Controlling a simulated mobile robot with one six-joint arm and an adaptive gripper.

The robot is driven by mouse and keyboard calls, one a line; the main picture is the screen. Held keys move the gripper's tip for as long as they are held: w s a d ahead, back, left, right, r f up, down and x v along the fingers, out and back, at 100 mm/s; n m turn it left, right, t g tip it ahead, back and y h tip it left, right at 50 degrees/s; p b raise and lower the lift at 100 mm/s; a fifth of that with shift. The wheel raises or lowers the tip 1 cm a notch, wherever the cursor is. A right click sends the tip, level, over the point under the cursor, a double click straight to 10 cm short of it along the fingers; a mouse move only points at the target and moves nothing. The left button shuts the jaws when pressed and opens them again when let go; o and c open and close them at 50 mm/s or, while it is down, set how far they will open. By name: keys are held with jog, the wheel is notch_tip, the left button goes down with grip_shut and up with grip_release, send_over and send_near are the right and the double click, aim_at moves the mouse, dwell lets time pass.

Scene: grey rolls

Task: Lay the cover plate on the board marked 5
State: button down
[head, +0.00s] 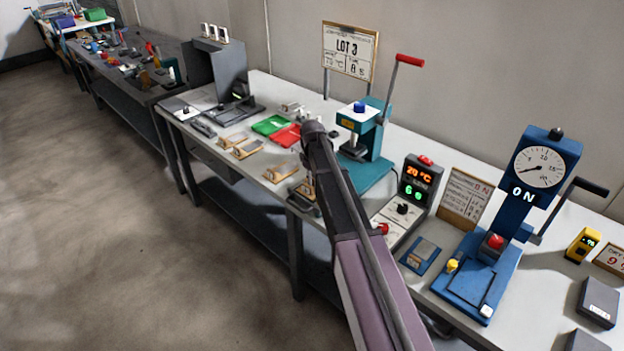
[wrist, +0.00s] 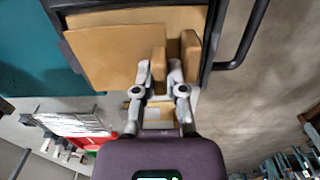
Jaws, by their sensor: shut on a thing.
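My gripper (wrist: 162,80) is shut on a tan upright grip (wrist: 158,64) that appears to belong to the cover plate. A broad flat tan plate (wrist: 110,50) lies in the upper wrist view; a second tan upright block (wrist: 190,55) stands right of the fingers. In the head view a tan piece (head: 307,187) shows below my arm, over a dark base at the table's front edge; my fingers are mostly hidden there. I cannot read a 5 on any.
A teal press (head: 368,150) with a red-handled lever stands behind my arm. Green (head: 271,125) and red (head: 287,136) trays lie back left. A control box (head: 416,180) and a blue gauge press (head: 500,230) stand right. The floor left of the table is clear.

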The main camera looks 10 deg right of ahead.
jog(key=shift+f+b, duration=0.75)
jog(key=shift+f, duration=0.1)
jog(key=c, duration=0.6)
grip_release()
jog(key=shift+s+a, duration=0.1)
jog(key=shift+s, duration=0.05)
jog(key=shift+r, duration=0.2)
notch_tip(320, 180, up, 5)
jog(key=p, duration=0.5)
jog(key=shift+r+p, duration=0.15)
jog(key=shift+p, duration=0.15)
jog(key=s+m, duration=0.2)
jog(key=s, duration=0.7)
jog(key=s+m, duration=0.2)
jog(key=s, duration=0.8)
jog(key=s+m, duration=0.3)
jog(key=s, duration=0.6)
jog(key=shift+s+d+f, duration=0.2)
jog(key=shift+s+f, duration=0.05)
jog(key=shift+s, duration=0.15)
